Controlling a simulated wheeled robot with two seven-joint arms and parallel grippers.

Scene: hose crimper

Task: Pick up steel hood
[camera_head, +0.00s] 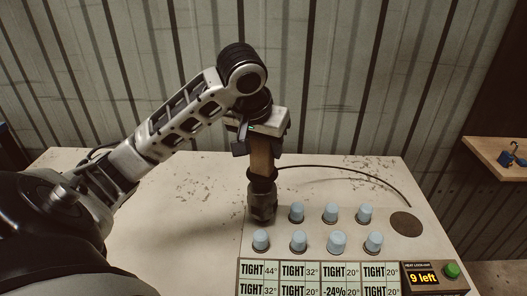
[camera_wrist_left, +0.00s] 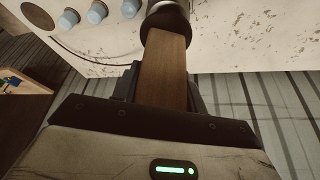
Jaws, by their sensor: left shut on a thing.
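The steel hood (camera_head: 262,205) is a dark ribbed metal head below a black collar and a wooden handle (camera_head: 261,158), with a thin black cable running off to the right. My left gripper (camera_head: 261,147) is shut on the handle and holds it upright. In the left wrist view the handle (camera_wrist_left: 164,75) sits between the fingers of my left gripper (camera_wrist_left: 163,90), and the dark collar (camera_wrist_left: 166,18) shows beyond it. The head stands at the back left of the cap rows; I cannot tell whether it touches the panel or covers a cap. My right gripper is not in view.
Several light blue caps (camera_head: 331,212) stand in two rows on a pale panel (camera_head: 400,252) on the worn table (camera_head: 190,190). A brown disc (camera_head: 406,224) lies right of them. In front are label tiles, a "9 left" display (camera_head: 423,279) and a green button (camera_head: 451,270). A wooden shelf (camera_head: 490,160) is at right.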

